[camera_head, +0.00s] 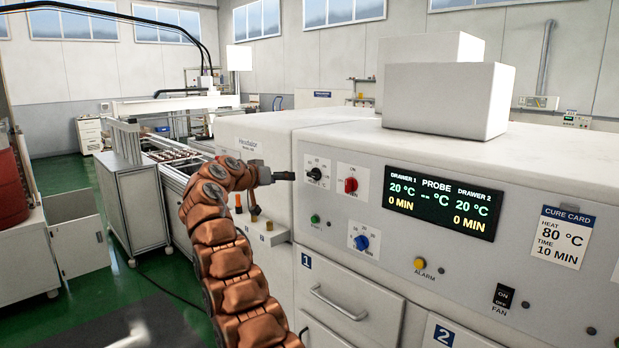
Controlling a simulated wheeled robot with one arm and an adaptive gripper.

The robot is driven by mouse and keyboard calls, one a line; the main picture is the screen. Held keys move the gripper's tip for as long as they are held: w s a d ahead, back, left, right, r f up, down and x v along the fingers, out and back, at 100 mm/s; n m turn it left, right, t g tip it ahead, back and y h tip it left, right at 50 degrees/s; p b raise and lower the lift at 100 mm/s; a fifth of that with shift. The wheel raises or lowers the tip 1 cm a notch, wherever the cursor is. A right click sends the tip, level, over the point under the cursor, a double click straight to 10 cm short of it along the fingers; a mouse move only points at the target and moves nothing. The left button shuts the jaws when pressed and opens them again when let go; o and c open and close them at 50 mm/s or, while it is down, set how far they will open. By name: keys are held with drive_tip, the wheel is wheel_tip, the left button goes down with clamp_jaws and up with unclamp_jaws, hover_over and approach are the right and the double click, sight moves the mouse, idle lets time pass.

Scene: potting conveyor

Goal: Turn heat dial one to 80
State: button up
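The black heat dial (315,173) sits on a white plate with a printed scale, at the upper left of the oven's front panel. Where its pointer stands is too small to read. My gripper (286,176) reaches in from the left, level with the dial and just left of its plate. The fingers are small and dark, and I cannot tell whether they are open or touch anything. The display (441,202) reads 20 °C and 0 MIN for both drawers. The cure card (562,237) reads heat 80 °C, time 10 min.
A red knob (351,185) is right of the dial, a blue dial (361,242) is below it, and a green button (315,218) is at lower left. A yellow alarm button (420,263) and drawer 1's handle (338,302) are lower. White boxes (446,99) stand on top.

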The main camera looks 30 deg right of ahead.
sight(311, 176)
drive_tip(key=s+d+m+h, duration=0.1)
drive_tip(key=d, duration=0.1)
drive_tip(key=d+m+g+h+p, duration=0.1)
drive_tip(key=d+m, duration=0.1)
drive_tip(key=d, duration=0.1)
drive_tip(key=s+d+m+h+p, duration=0.1)
drive_tip(key=d+m+h, duration=0.1)
drive_tip(key=d, duration=0.1)
drive_tip(key=shift+s+g, duration=0.35)
drive_tip(key=shift+g, duration=0.05)
drive_tip(key=shift+w+d+p, duration=0.2)
drive_tip(key=shift+d+p, duration=0.1)
drive_tip(key=shift+d, duration=0.25)
drive_tip(key=shift+f, duration=0.1)
drive_tip(key=shift+c, duration=0.4)
drive_tip(key=c, duration=1.1)
drive_tip(key=shift+o, duration=0.2)
